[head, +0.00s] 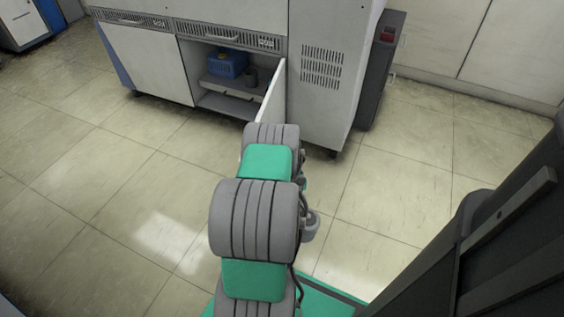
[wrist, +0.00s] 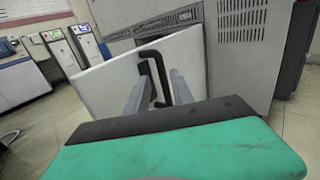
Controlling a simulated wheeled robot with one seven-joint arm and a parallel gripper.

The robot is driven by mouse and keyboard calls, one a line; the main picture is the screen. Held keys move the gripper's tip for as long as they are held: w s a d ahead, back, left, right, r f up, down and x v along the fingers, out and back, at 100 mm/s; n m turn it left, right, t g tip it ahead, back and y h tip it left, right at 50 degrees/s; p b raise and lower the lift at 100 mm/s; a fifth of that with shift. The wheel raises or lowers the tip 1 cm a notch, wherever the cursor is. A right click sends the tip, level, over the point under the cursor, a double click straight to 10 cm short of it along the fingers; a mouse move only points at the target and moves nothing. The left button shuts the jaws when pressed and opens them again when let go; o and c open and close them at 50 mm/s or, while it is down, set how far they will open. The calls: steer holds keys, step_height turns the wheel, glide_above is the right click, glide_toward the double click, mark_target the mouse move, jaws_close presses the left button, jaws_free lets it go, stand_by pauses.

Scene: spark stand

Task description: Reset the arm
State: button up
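My arm reaches forward in the head view toward a white stand with an open right-hand cabinet door (head: 272,100). My gripper is hidden there behind my arm. In the wrist view my gripper (wrist: 157,92) shows two grey fingers spread apart. The door's white face (wrist: 105,83) fills the middle of that view, with a black bar handle (wrist: 152,54) in line with the gap between the fingers. I cannot tell whether the fingers touch the handle.
The open compartment holds a blue crate (head: 226,64) and a dark cup-like object (head: 250,76) on a grey shelf. A closed door (head: 150,62) stands to its left. A dark grey unit (head: 379,75) stands at the right. Tiled floor (head: 120,190) is clear left of my arm.

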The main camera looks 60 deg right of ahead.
steer(key=w+d+r+m+g+h+p, duration=0.25)
steer(key=r+m, duration=0.25)
steer(key=r, duration=0.3)
steer(key=w+d+r+m+g+h+p, duration=0.1)
steer(key=d+r+m+p, duration=0.3)
steer(key=r, duration=0.4)
steer(key=w+d+r+m+g+h+p, duration=0.1)
steer(key=w+r+m+g+h+p, duration=0.1)
steer(key=r+m+p, duration=0.35)
steer(key=w+a+r+m+g+y+p, duration=0.25)
steer(key=w+a+r+m+p, duration=0.2)
steer(key=w+r+m, duration=0.35)
steer(key=w+a+r+m+y+p, duration=0.2)
steer(key=a+r+y+p, duration=0.15)
steer(key=a, duration=0.55)
steer(key=w+a+r+m+t+y+p, duration=0.15)
steer(key=a+y, duration=0.25)
steer(key=a, duration=0.5)
steer(key=w+a+r+m+g+y+p, duration=0.1)
steer(key=w+a+r+m+y+p, duration=0.15)
steer(key=a, duration=0.65)
steer(key=s+a+r+g+y+p, duration=0.1)
steer(key=s+a+r+y+p, duration=0.1)
steer(key=s+a, duration=0.3)
steer(key=s+a+r+n+g+y+p, duration=0.1)
steer(key=s+a+r+y+p, duration=0.2)
steer(key=a, duration=1)
steer(key=shift+s+a+r+y, duration=0.35)
steer(key=shift+s+r, duration=0.2)
steer(key=shift+s, duration=0.45)
